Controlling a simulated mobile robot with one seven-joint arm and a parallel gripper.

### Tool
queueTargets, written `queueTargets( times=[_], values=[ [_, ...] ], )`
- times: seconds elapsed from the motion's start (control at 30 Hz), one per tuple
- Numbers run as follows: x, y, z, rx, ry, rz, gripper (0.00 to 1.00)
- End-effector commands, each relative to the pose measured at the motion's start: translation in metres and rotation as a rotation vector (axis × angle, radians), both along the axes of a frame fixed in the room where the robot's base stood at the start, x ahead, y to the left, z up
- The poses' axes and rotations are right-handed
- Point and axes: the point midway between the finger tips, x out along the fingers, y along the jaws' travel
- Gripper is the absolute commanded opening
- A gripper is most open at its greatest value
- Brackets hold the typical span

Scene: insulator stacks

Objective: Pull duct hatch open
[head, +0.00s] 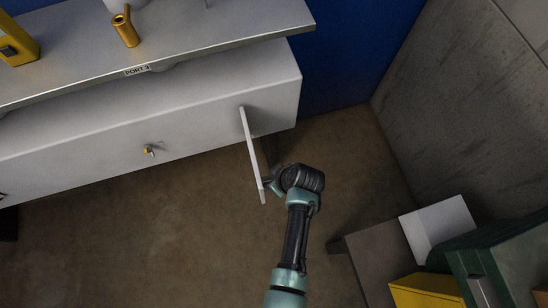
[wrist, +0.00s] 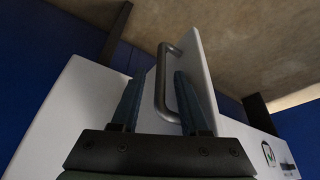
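The duct hatch (head: 252,155) is a thin white panel that stands swung out from the white duct face, at roughly a right angle. It also shows in the wrist view as a pale panel (wrist: 195,60). Its grey bar handle (wrist: 161,85) is on the side facing my gripper. My gripper (head: 268,186) is at the outer end of the hatch, on its right side. In the wrist view my gripper (wrist: 160,78) is open, with one dark finger on each side of the handle. There is a visible gap between the left finger and the bar. Contact at the right finger is unclear.
The white duct body (head: 75,145) runs along the left, with a small yellow-tipped knob (head: 149,151) on its face. A grey shelf (head: 190,50) above carries yellow items. A grey table (head: 375,262) with a yellow box (head: 425,291) and green case (head: 490,262) stands right. Brown floor (head: 150,235) is clear.

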Motion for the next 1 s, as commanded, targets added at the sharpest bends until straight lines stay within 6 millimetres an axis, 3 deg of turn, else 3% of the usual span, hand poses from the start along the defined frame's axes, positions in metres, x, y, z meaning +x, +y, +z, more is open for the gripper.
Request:
queueTargets(
  times=[0.37,0.8,1.0],
  values=[
    [-0.003,-0.003,0.010,-0.001,-0.001,-0.001,0.45],
    [-0.025,-0.027,0.089,-0.002,-0.002,-0.001,0.45],
    [-0.032,-0.034,0.113,-0.001,0.000,0.000,0.45]
  ],
)
